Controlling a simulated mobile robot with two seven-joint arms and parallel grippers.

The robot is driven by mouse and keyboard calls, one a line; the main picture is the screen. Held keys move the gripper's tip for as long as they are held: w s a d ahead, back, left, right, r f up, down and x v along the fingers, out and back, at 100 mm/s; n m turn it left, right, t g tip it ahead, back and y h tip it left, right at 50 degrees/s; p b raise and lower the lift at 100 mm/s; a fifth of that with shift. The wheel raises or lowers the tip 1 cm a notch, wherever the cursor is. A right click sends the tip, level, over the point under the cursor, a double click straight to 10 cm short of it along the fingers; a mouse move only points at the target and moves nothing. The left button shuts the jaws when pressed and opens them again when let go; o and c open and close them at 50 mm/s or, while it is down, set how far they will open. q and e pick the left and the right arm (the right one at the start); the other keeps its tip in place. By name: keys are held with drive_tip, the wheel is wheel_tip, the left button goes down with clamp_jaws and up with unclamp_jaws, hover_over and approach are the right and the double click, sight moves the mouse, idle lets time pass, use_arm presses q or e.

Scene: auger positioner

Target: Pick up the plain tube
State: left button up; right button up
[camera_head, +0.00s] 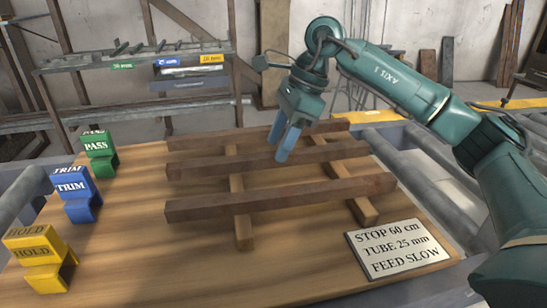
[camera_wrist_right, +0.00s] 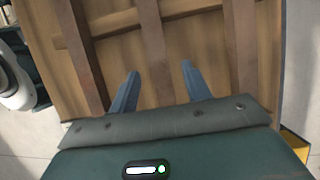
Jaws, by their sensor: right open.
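My right gripper (camera_head: 283,148) is open and empty, its blue fingers pointing down over the rack of bars on the bench. In the wrist view the two fingertips (camera_wrist_right: 158,67) are apart on either side of the middle brown bar (camera_wrist_right: 153,42), seen from above; I cannot tell how high they are. Three long brown square bars, front (camera_head: 280,199), middle (camera_head: 215,170) and back (camera_head: 200,141), lie across two lighter wooden battens (camera_head: 243,226). I cannot tell for sure which thing is the plain tube. My left gripper is not in view.
Yellow HOLD (camera_head: 40,262), blue TRIM (camera_head: 77,190) and green PASS (camera_head: 100,157) stands line the bench's left side. A sign (camera_head: 400,249) lies at front right. A metal rack (camera_head: 135,62) with several rods stands behind. The wooden top (camera_head: 150,260) is clear at front.

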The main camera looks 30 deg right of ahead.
drive_tip(key=shift+x, duration=1.05)
clamp_jaws()
drive_tip(key=shift+r, duration=0.15)
